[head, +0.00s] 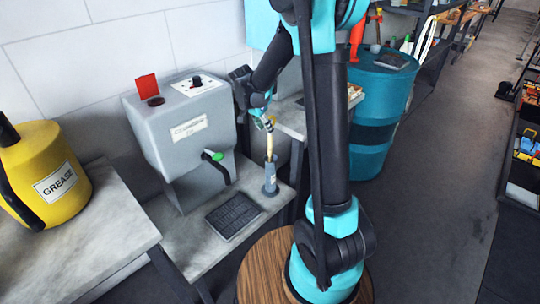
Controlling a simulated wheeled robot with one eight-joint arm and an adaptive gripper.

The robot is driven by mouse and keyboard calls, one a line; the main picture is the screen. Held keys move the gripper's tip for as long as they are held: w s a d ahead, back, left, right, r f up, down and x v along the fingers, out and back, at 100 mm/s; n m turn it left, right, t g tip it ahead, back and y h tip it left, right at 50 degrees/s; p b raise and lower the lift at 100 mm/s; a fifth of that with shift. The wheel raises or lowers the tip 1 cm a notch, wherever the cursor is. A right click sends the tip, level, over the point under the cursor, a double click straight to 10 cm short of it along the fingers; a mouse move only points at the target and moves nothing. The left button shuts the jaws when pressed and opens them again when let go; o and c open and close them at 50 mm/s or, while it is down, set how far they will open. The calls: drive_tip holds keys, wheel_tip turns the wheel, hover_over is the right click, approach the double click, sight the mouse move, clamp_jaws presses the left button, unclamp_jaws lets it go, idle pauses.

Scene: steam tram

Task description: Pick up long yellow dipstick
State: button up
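A long, thin pale-yellow stick, which looks like the dipstick (270,146), stands nearly upright in the head view. Its lower end is in or behind a small grey-blue cylindrical holder (270,182) on the low bench. My gripper (265,119) points down at the stick's upper end, beside the grey machine. The fingers overlap the top of the stick and are small in the picture. I cannot tell whether they are closed on it or only around it.
A grey machine (185,135) with a red flap and green-knobbed lever stands left of the stick. A dark grate (234,215) lies in front on the bench. A yellow grease can (42,172) is at left, a blue drum (385,100) behind. The aisle at right is open.

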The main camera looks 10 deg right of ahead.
sight(270, 138)
drive_tip(key=x, duration=0.7)
drive_tip(key=shift+d, duration=0.15)
clamp_jaws()
idle(0.3)
